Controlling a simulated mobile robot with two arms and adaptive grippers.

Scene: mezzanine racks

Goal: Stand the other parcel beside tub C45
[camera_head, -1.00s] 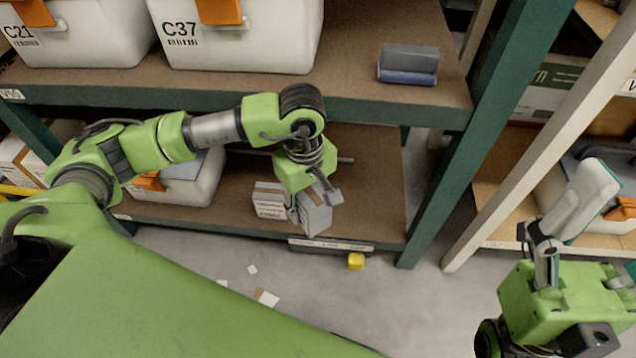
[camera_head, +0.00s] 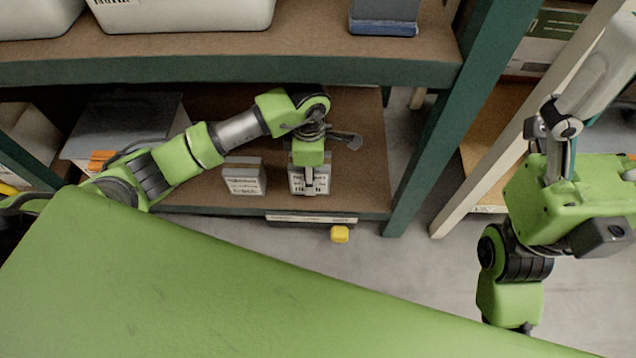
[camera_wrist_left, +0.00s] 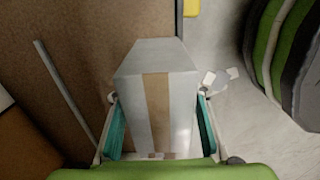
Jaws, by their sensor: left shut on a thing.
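My left gripper (camera_head: 309,180) is shut on a pale grey parcel (camera_head: 297,183) with a printed label, near the front edge of the lower shelf. In the left wrist view this parcel (camera_wrist_left: 158,85) sits between both fingers and shows a brown tape strip. I cannot tell whether its base touches the shelf. A second labelled parcel (camera_head: 244,178) stands just left of it, with a gap between. A grey-lidded tub (camera_head: 125,125) with an orange latch is further left, partly behind my left arm; no code is readable.
The upper shelf's front beam (camera_head: 230,70) runs above my left arm. A green upright (camera_head: 440,135) closes the lower shelf on the right. A blue-grey object (camera_head: 385,18) stands on the upper shelf. A yellow block (camera_head: 340,234) is below the lower shelf's front edge.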

